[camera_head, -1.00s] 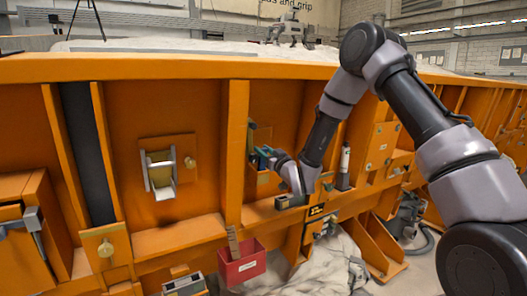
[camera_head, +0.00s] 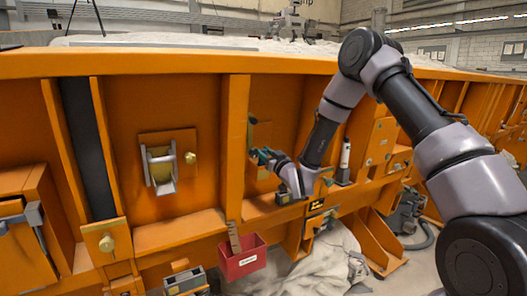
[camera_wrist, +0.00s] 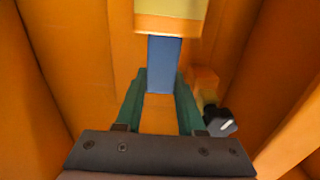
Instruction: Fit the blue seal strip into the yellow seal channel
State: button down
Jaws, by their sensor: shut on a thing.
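The blue seal strip (camera_wrist: 163,62) stands upright between the green fingers of my gripper (camera_wrist: 164,78) in the wrist view. The fingers are shut on its sides. Its upper end meets or passes behind the lower edge of the yellow seal channel (camera_wrist: 175,8) at the top of that view; I cannot tell whether it is inside. In the head view my gripper (camera_head: 262,157) is in an orange bay, against the panel right of a vertical rib. The strip and the channel are too small to make out clearly there.
Orange walls flank my gripper closely. A black-ended fitting (camera_wrist: 219,121) sits just right of the fingers. In the head view a reel (camera_head: 160,168) is left of the rib, a red box (camera_head: 241,262) hangs below, and a white-and-black bottle (camera_head: 344,160) stands to the right.

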jog(key=shift+f, duration=0.15)
grip_release()
jog(key=shift+a, duration=0.1)
dwell(0.3)
